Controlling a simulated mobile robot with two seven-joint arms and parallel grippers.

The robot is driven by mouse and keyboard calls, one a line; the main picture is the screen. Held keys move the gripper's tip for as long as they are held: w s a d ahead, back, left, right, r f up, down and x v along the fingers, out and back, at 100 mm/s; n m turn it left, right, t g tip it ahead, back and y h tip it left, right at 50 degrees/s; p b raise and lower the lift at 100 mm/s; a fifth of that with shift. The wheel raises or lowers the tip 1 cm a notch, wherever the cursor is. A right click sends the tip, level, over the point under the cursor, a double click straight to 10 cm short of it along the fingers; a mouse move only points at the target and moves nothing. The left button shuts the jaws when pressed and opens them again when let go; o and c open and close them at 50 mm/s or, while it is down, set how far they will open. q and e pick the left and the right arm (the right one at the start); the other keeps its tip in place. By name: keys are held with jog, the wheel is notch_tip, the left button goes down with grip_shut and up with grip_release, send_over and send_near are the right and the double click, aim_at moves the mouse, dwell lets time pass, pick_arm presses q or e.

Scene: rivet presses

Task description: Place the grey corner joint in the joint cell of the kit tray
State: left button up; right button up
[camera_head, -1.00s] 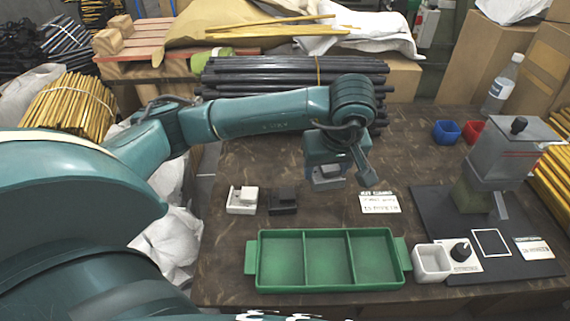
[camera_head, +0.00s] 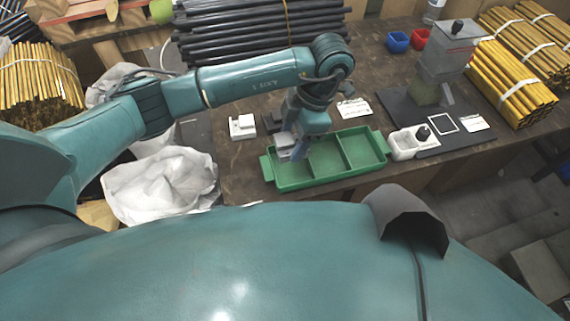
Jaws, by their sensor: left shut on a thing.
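My left gripper (camera_head: 294,150) is shut on the grey corner joint (camera_head: 284,142). It holds the joint over the left part of the green kit tray (camera_head: 358,173). The tray has three cells in a row. The gripper and joint cover part of the left cell; I cannot tell how high above its floor the joint is. The middle and right cells look empty. My right gripper is not in view.
A white joint (camera_head: 242,127) and a black joint (camera_head: 272,122) lie behind the tray.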

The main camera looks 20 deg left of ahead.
pick_arm(q)
notch_tip(320, 180, down, 8)
jog(key=shift+f, duration=0.2)
jog(key=shift+f, duration=0.1)
jog(key=o, duration=1)
jog(key=v, duration=1.2)
